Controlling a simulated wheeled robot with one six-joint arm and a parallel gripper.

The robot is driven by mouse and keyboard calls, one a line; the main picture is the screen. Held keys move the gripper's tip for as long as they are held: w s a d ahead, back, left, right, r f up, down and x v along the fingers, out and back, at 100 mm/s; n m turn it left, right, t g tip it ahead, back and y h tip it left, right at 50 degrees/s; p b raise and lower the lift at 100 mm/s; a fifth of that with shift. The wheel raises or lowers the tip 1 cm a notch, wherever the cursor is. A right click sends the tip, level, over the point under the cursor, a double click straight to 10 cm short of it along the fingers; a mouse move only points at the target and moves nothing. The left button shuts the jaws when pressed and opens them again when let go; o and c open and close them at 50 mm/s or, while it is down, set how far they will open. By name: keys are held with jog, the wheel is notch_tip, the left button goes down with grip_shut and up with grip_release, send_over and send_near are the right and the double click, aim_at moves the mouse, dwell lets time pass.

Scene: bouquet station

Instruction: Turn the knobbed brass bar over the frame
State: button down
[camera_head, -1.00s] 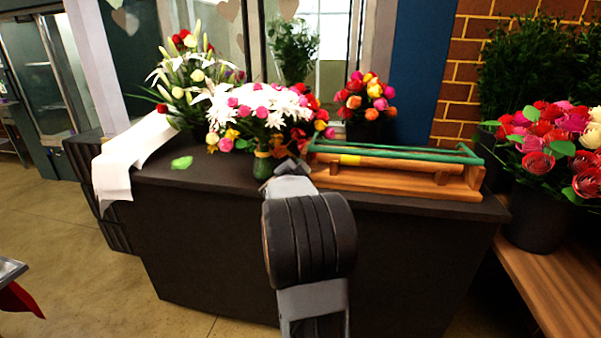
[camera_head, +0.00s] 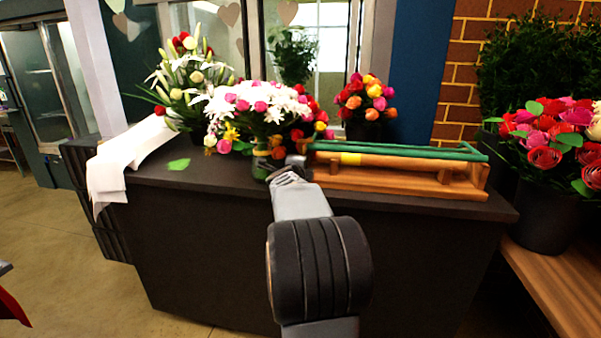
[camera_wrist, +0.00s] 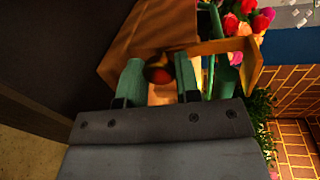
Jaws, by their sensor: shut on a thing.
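A wooden frame (camera_head: 400,183) stands on the dark counter's right half. A round tan bar (camera_head: 400,162) with a yellow band lies along it, and green rails (camera_head: 420,152) run above. In the wrist view, my gripper (camera_wrist: 160,84) is shut on a dark, brassy rounded knob (camera_wrist: 158,68), which shows between the two green fingertips beside the wooden frame (camera_wrist: 135,45). In the head view, my gripper (camera_head: 288,177) is at the frame's left end; its fingertips are hard to make out there. How far the knobbed bar is turned cannot be told.
A vase with a white and pink bouquet (camera_head: 262,108) stands close to the left of my gripper. A lily bouquet (camera_head: 185,85), white paper (camera_head: 125,165) and an orange bouquet (camera_head: 365,100) are also on the counter (camera_head: 200,225). A rose bucket (camera_head: 540,215) stands at the right.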

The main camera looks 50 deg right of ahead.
jog(key=shift+f+m, duration=0.1)
jog(key=shift+m, duration=0.4)
jog(key=c, duration=1.1)
grip_release()
jog(key=p+v, duration=0.2)
jog(key=v, duration=1.2)
jog(key=shift+d, duration=0.15)
